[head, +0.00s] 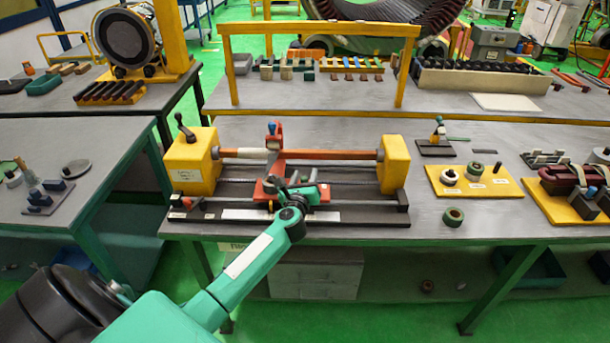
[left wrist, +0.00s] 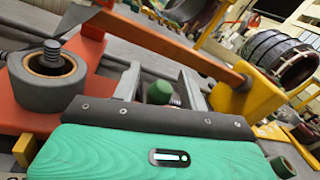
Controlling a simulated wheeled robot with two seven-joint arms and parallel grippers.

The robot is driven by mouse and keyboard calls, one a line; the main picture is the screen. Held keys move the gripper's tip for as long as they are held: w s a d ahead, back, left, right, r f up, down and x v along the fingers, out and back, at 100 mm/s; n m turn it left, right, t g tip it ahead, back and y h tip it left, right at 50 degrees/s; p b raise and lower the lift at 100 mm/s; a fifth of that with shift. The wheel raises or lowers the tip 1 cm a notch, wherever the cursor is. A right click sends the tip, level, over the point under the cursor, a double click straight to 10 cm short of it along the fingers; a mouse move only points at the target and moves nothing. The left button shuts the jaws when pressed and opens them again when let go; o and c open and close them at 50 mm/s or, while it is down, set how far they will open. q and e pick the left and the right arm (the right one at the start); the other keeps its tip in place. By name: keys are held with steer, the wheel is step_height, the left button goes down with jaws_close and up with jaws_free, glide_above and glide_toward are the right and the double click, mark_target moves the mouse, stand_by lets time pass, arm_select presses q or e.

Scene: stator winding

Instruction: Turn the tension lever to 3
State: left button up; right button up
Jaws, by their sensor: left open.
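The winding machine has a red carriage (head: 262,192) below an orange bar (head: 335,154) that runs between two yellow housings. My left gripper (head: 300,184) is over the right part of the carriage. In the left wrist view its two grey fingers (left wrist: 160,80) are apart. A green knob (left wrist: 158,92) shows between them; I cannot tell whether they touch it. This may be the tension lever's knob; its scale and the number 3 cannot be read. A grey spool (left wrist: 47,85) on a threaded post stands left of the fingers. My right gripper is not in view.
The left yellow housing (head: 192,165) carries a black crank (head: 184,129). The right yellow housing (head: 394,164) closes the other end. A yellow board (head: 505,187) with rings and a lone green ring (head: 453,217) lie to the right. The table front there is mostly clear.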

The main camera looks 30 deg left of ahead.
arm_select(q)
steer(key=shift+w+a, duration=0.1)
steer(key=shift+w, duration=0.2)
jaws_close()
